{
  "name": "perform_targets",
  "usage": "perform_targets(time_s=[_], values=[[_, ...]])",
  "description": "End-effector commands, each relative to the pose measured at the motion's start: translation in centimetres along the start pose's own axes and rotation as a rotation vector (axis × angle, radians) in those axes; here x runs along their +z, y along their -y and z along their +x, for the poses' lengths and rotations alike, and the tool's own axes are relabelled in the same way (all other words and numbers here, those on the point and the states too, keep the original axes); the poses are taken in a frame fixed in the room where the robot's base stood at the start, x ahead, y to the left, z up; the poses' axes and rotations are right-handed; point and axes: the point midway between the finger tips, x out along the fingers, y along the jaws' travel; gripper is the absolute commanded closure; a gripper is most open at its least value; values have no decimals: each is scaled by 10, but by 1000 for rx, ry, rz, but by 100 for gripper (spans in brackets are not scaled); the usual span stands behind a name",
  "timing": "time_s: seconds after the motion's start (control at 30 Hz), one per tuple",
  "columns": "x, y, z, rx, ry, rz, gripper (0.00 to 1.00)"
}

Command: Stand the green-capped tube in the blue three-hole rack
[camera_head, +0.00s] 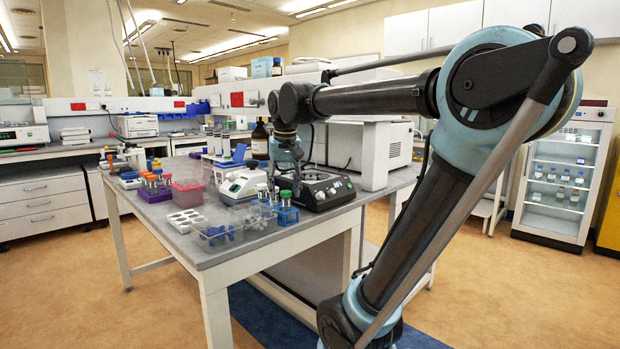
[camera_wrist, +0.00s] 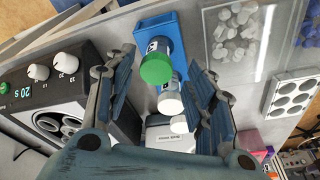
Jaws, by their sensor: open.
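The green-capped tube (camera_head: 286,195) stands upright in the blue rack (camera_head: 288,216) near the front edge of the bench. In the wrist view its green cap (camera_wrist: 157,69) lies between my fingers, with the blue rack (camera_wrist: 150,28) behind it. The tube's lower part and the rack's holes are mostly hidden. My gripper (camera_wrist: 157,80) is open, with one finger on each side of the cap and no clear contact. In the head view my gripper (camera_head: 289,178) points down just above the tube.
White-capped tubes (camera_wrist: 170,105) stand close beside the green cap. A dark device with knobs (camera_head: 325,189) is right of the rack. A clear tray with blue pieces (camera_head: 222,233) and a white holder with round holes (camera_head: 186,220) lie left. A pink box (camera_head: 187,195) stands farther left.

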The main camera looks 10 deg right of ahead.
Motion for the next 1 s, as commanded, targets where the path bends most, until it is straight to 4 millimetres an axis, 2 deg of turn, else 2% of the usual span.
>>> perform_targets(time_s=[0.17, 0.27, 0.7, 0.83, 1.0], values=[[0, 0, -4, 0, 0, 0, 50], [0, 0, -13, 0, 0, 0, 50], [-1, 0, -88, 0, 1, 0, 50], [-1, 0, -105, 0, 1, 0, 50], [-1, -1, -116, 0, 1, 0, 50]])
